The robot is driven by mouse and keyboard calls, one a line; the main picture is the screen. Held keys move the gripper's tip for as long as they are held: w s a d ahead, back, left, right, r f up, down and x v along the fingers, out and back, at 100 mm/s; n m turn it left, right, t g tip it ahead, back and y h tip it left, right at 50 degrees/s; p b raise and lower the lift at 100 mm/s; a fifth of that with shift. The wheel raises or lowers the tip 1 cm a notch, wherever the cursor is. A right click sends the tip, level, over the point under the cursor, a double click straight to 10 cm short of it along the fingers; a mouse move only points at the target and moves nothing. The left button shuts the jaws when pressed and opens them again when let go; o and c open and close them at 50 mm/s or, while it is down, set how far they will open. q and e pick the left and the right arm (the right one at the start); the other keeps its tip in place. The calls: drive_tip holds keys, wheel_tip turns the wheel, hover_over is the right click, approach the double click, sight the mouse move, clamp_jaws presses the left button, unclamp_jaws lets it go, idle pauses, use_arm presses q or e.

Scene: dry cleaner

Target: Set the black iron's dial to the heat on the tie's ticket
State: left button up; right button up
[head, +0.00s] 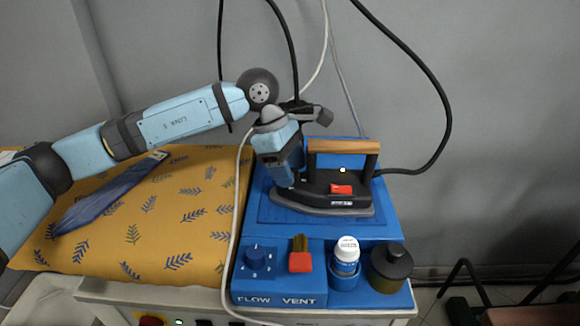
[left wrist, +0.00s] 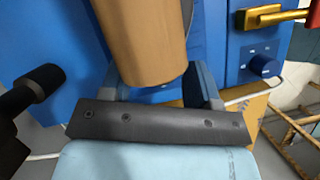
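The black iron (head: 322,188) rests on a blue stand, with a wooden handle (head: 343,146) and a red patch on its body. My left gripper (head: 291,183) points down at the iron's left end, just left of the handle. In the left wrist view its fingers (left wrist: 160,88) stand apart, and the wooden handle (left wrist: 140,40) looms large in front of them. I cannot tell whether they touch the iron. I cannot make out the iron's dial. The blue tie (head: 108,194) lies on the yellow board with a small ticket (head: 158,156) at its far end; its marking is unreadable. My right gripper is not in view.
A black cord loops right of the iron. A white cord hangs left of it.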

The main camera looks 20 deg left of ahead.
use_arm(q)
drive_tip(key=p+v, duration=0.2)
drive_tip(key=v, duration=1.1)
drive_tip(key=shift+a+r, duration=0.2)
drive_tip(key=shift+r, duration=0.2)
drive_tip(key=shift+w, duration=0.1)
